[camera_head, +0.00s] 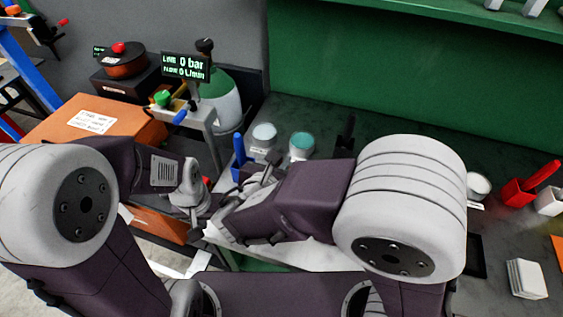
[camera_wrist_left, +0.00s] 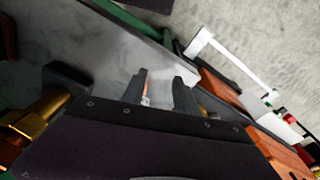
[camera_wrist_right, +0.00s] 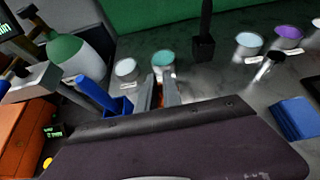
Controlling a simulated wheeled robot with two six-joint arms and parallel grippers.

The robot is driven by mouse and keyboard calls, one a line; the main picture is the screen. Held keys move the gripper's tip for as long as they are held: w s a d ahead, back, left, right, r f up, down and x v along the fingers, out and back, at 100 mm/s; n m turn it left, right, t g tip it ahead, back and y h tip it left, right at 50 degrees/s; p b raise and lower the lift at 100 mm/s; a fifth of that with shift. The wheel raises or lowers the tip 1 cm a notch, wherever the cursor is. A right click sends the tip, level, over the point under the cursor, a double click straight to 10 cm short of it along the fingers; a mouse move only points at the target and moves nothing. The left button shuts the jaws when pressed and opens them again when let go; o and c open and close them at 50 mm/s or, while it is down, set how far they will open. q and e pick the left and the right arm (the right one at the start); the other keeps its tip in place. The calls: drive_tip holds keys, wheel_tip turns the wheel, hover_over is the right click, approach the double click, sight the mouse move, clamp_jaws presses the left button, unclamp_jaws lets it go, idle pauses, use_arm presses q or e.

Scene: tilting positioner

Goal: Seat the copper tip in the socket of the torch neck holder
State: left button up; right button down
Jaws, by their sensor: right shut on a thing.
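My right gripper (camera_wrist_right: 161,86) is shut on a thin copper-coloured piece (camera_wrist_right: 157,95), which looks like the copper tip and is mostly hidden between the fingers. In the head view the right gripper (camera_head: 202,236) is at lower centre, close to my left wrist. My left gripper (camera_wrist_left: 164,84) has its fingers apart. A thin copper piece (camera_wrist_left: 147,98) shows beside one left finger; I cannot tell whether it lies between the fingers or behind. A large brass cylinder (camera_wrist_left: 32,120) is at the left of the left wrist view. The torch neck holder's socket is not recognisable.
An orange box (camera_head: 100,120) stands at left, beside a grey-green gas cylinder (camera_head: 222,98). White-lidded (camera_head: 264,135) and teal-lidded (camera_head: 302,145) pots and a blue holder (camera_head: 240,160) stand behind my right arm. A red holder (camera_head: 520,190) is at far right.

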use_arm(q)
drive_tip(key=shift+d, duration=0.1)
use_arm(e)
drive_tip(key=shift+d+r, duration=0.1)
use_arm(q)
drive_tip(key=shift+f, duration=0.1)
use_arm(e)
drive_tip(key=shift+f, duration=0.2)
drive_tip(key=c, duration=1.5)
unclamp_jaws()
drive_tip(key=shift+r, duration=0.15)
use_arm(q)
drive_tip(key=shift+r, duration=0.2)
use_arm(e)
drive_tip(key=shift+s+r, duration=0.2)
drive_tip(key=shift+s, duration=0.05)
use_arm(q)
drive_tip(key=shift+r+p, duration=0.5)
drive_tip(key=shift+p, duration=0.1)
use_arm(e)
drive_tip(key=v, duration=1.1)
drive_tip(key=shift+s, duration=0.25)
use_arm(q)
drive_tip(key=shift+s, duration=0.1)
